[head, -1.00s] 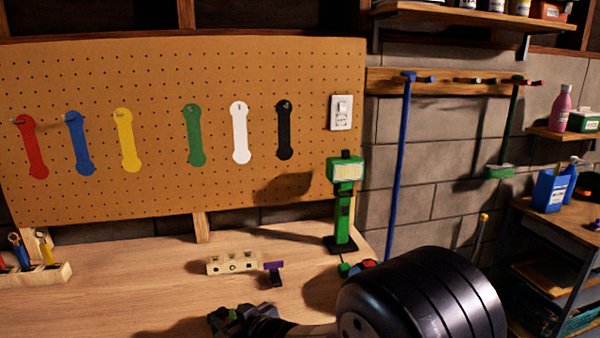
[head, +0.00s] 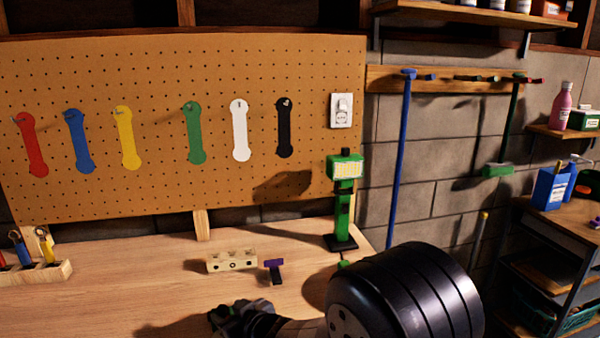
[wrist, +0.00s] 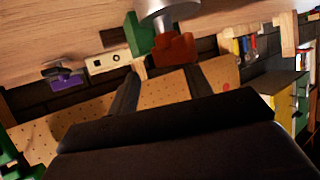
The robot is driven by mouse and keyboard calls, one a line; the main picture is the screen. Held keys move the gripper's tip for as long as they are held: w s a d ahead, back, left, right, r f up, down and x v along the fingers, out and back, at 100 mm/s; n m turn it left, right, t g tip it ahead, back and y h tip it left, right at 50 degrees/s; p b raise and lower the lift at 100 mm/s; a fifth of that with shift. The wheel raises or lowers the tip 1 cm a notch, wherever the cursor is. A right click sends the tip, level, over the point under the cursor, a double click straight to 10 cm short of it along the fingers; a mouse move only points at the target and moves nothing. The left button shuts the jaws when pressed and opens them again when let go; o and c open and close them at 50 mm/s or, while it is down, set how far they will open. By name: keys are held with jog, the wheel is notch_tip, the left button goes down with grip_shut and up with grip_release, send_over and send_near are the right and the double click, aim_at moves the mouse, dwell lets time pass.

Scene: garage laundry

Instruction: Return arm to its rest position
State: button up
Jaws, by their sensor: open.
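My gripper (head: 238,318) shows at the bottom edge of the head view, low over the front of the wooden bench (head: 100,300), partly cut off. In the wrist view its two dark fingers (wrist: 163,92) stand apart, with nothing visible held between them. My dark arm link fills the lower right of the bench in the head view and hides what lies behind it.
A wooden block with holes (head: 232,261) and a purple-topped piece (head: 273,265) lie mid-bench. A green stand (head: 342,205) is at the back right. A wooden holder with tools (head: 45,272) sits at left. Colored strips hang on the pegboard (head: 155,190).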

jog(key=shift+x, duration=1.2)
notch_tip(320, 180, up, 11)
jog(key=p, duration=1)
jog(key=shift+s+d, duration=0.1)
